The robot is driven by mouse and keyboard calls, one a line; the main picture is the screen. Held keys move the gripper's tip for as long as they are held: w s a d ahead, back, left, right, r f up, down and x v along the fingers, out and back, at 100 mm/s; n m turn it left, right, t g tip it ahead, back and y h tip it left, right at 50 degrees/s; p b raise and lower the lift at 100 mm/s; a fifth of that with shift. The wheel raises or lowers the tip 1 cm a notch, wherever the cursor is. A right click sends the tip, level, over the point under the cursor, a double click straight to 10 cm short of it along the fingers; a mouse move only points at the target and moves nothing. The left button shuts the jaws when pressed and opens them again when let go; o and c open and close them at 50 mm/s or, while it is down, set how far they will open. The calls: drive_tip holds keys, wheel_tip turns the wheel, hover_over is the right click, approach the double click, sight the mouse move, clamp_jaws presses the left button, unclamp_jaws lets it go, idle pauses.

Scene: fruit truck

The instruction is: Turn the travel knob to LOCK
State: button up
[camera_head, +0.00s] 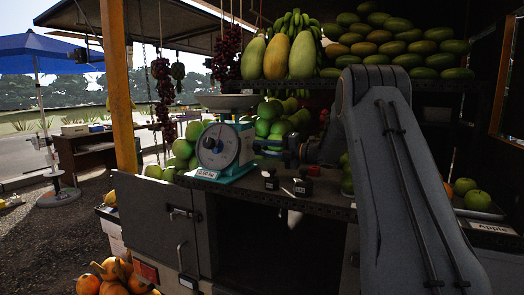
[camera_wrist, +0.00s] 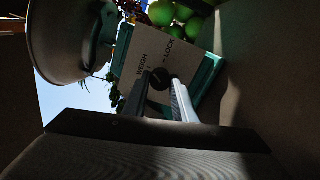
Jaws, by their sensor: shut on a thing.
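The teal scale (camera_head: 236,172) with a round white dial stands on the truck counter in the head view. Its side panel (camera_wrist: 137,48) fills the middle of the wrist view, with WEIGH printed at left and LOCK at upper right. The dark travel knob (camera_wrist: 160,78) sits on this panel, below and between the words. My gripper (camera_wrist: 161,88) is shut on the knob, one finger on each side. In the head view my gripper (camera_head: 272,148) reaches the scale's right side, and the knob is hidden there. I cannot tell which mark the knob points to.
The metal pan (camera_head: 229,102) sits on top of the scale. Green fruit (camera_head: 272,120) is piled behind the scale, and a loaded shelf (camera_head: 300,86) hangs above.

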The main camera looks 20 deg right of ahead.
drive_tip(key=m+p, duration=0.1)
drive_tip(key=m, duration=0.5)
drive_tip(key=shift+r, duration=0.15)
drive_tip(key=m+p, duration=0.2)
drive_tip(key=m, duration=0.3)
drive_tip(key=shift+d, duration=0.1)
idle(0.3)
drive_tip(key=o, duration=1)
drive_tip(key=shift+o, duration=0.2)
drive_tip(key=b+v, duration=0.2)
drive_tip(key=v, duration=0.5)
drive_tip(key=shift+s+d, duration=0.2)
drive_tip(key=shift+d, duration=0.1)
